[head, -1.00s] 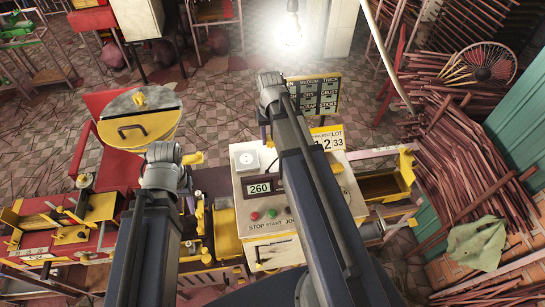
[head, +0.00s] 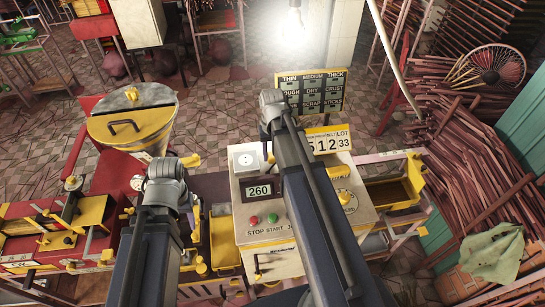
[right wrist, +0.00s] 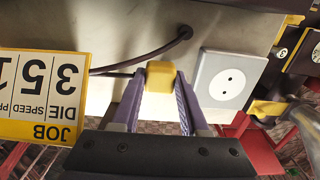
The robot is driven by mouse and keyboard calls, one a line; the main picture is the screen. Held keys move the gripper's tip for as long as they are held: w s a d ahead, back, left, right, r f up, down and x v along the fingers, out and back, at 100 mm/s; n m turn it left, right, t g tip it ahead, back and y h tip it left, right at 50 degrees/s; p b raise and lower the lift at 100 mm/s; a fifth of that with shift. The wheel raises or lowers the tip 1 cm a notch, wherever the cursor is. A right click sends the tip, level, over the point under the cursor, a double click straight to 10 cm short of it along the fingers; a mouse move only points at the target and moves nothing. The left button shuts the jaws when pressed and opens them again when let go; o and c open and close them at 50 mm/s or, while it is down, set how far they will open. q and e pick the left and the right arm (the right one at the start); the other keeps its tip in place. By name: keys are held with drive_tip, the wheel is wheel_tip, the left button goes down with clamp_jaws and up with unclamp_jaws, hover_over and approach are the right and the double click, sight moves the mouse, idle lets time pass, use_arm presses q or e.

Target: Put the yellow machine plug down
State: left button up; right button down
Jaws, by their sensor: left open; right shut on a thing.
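My right gripper (right wrist: 160,85) is shut on the yellow plug (right wrist: 160,76) in the right wrist view. The plug's far side is hidden. It is held close to the pale machine panel, beside the white two-hole socket (right wrist: 229,78) and apart from its holes. A dark cable (right wrist: 150,54) runs from a hole in the panel towards the plug. In the head view the socket (head: 246,158) is on the machine's top, and my right arm hides that gripper and the plug. My left gripper (head: 191,212) is open and empty above the yellow parts left of the machine.
The numbered job sign (head: 328,142) stands at the machine's back edge and shows close by in the right wrist view (right wrist: 38,95). A round yellow-lidded hopper (head: 132,118) and a red bench (head: 40,240) are at left. Stick bundles (head: 460,160) lie at right.

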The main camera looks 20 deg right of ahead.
drive_tip(key=shift+f+b, duration=0.6)
drive_tip(key=shift+b, duration=0.05)
drive_tip(key=shift+c, duration=2.1)
unclamp_jaws()
drive_tip(key=shift+r, duration=0.1)
wheel_tip(320, 180, up, 13)
drive_tip(key=p, duration=1.3)
drive_tip(key=shift+r, duration=0.15)
drive_tip(key=s+a+n, duration=0.3)
drive_tip(key=s+a, duration=0.3)
drive_tip(key=a, duration=0.4)
drive_tip(key=s+a+n+h, duration=0.1)
drive_tip(key=s+a+n, duration=0.2)
drive_tip(key=s+a, duration=0.4)
drive_tip(key=a, duration=0.4)
drive_tip(key=shift+s, duration=0.1)
